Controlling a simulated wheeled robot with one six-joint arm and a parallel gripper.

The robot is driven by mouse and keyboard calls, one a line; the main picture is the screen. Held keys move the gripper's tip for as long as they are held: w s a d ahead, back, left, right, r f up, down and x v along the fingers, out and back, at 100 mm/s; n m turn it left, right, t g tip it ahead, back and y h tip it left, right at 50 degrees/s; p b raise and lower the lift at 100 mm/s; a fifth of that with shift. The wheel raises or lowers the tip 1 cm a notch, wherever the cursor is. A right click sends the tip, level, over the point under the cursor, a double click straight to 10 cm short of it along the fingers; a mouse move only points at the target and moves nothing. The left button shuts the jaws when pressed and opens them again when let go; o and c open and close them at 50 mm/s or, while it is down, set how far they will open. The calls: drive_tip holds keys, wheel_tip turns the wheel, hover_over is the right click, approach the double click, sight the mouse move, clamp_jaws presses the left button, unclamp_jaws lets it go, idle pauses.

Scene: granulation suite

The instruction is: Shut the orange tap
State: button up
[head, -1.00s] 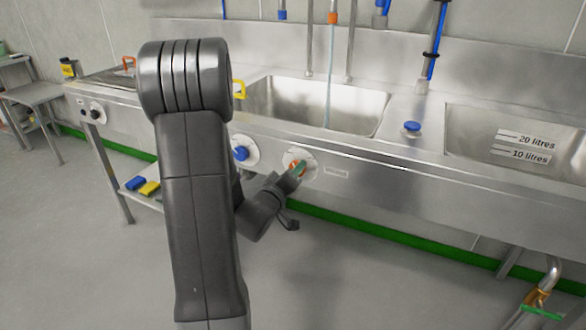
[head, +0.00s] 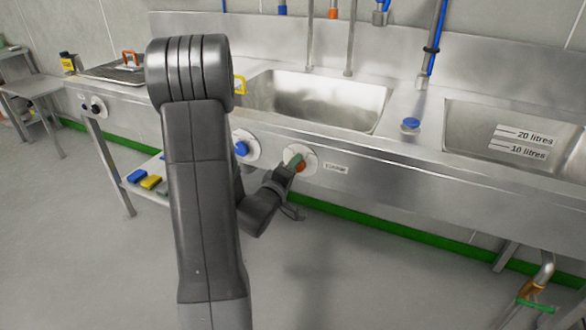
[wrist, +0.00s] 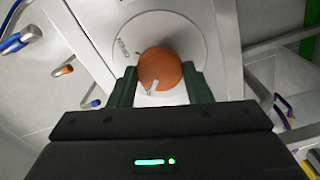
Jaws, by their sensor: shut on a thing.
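The orange tap (head: 301,168) is a round knob on a white dial plate on the front panel of the steel sink unit. In the wrist view the orange tap (wrist: 160,66) fills the space between the two green fingers of my gripper (wrist: 159,77), which is shut on its sides. A pale pointer mark on the knob faces the lower left of the picture. In the head view my gripper (head: 294,162) partly covers the knob. The orange-ringed spout (head: 333,13) hangs above the middle basin (head: 318,100), and no water stream shows below it.
A blue knob (head: 241,148) sits on the panel just left of the orange one. A blue cap (head: 411,124) stands on the counter between the basins. A lower shelf with blue and yellow items (head: 150,182) is at left. The floor in front is clear.

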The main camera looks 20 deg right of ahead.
drive_tip(key=shift+f, duration=0.1)
drive_tip(key=o, duration=1)
drive_tip(key=v, duration=1.3)
drive_tip(key=shift+s+a, duration=0.25)
drive_tip(key=shift+s, duration=0.05)
drive_tip(key=x, duration=1.3)
drive_tip(key=shift+w+d, duration=0.25)
drive_tip(key=shift+w, duration=0.1)
drive_tip(key=shift+s+a, duration=0.1)
